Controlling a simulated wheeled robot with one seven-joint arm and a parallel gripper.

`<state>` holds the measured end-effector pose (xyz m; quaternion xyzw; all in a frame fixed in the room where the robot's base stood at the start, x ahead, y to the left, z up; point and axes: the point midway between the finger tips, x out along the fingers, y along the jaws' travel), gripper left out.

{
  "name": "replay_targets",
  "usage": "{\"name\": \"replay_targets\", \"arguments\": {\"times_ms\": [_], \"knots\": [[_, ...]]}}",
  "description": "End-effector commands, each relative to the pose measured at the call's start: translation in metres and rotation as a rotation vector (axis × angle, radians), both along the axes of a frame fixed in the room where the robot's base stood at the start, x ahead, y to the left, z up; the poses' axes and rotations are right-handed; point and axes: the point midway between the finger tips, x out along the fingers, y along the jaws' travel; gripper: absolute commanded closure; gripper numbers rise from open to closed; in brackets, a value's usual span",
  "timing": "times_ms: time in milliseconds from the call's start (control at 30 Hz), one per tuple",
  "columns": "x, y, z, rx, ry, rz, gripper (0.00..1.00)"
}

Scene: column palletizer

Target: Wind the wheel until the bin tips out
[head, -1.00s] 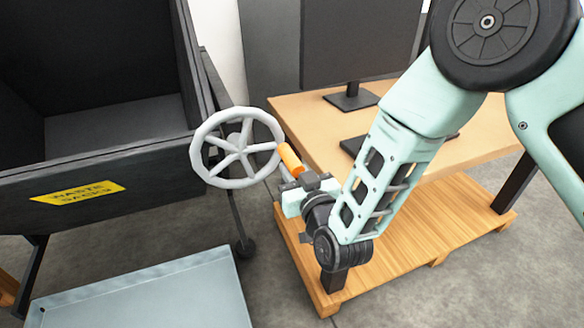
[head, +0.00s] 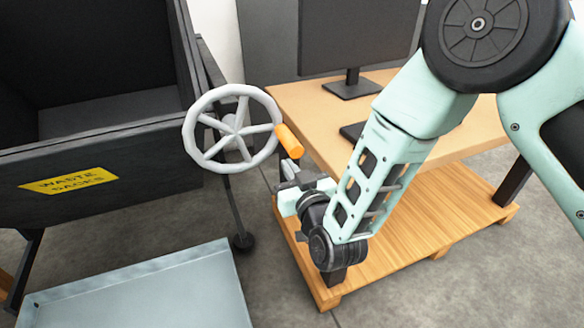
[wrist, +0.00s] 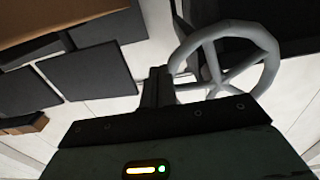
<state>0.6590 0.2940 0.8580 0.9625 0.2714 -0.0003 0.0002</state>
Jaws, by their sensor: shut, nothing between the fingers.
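The grey five-spoked wheel (head: 232,127) is on the right side of the dark bin (head: 110,163), with an orange handle (head: 289,141) at the right of its rim. The bin looks level and carries a yellow "WASTE SACKS" label. My gripper (head: 287,172) is shut and empty, just below the handle in the head view; a small gap shows between them. In the wrist view the wheel (wrist: 240,30) is at the upper right, with my shut fingers (wrist: 156,86) to its left. The orange handle is not visible there.
A grey tray (head: 150,290) lies on the floor in front of the bin. A wooden table (head: 300,105) with a monitor (head: 355,35) and a lower wooden shelf (head: 420,230) stands close on the right, behind my arm.

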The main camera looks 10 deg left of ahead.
Motion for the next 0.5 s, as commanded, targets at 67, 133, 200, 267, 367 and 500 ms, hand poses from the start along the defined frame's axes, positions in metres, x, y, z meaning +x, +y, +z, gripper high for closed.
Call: {"name": "replay_targets", "arguments": {"times_ms": [67, 133, 200, 267, 367, 500], "knots": [[-0.001, 0.001, -0.011, 0.0, 0.0, 0.0, 1.0], [-0.001, 0.002, -0.013, 0.0, 0.0, 0.0, 1.0], [-0.001, 0.002, -0.013, 0.0, 0.0, 0.0, 1.0], [-0.001, 0.002, -0.014, 0.0, 0.0, 0.0, 1.0], [-0.002, 0.003, -0.021, 0.0, 0.0, 0.0, 1.0], [-0.003, 0.005, -0.033, 0.0, 0.0, 0.0, 1.0]]}}
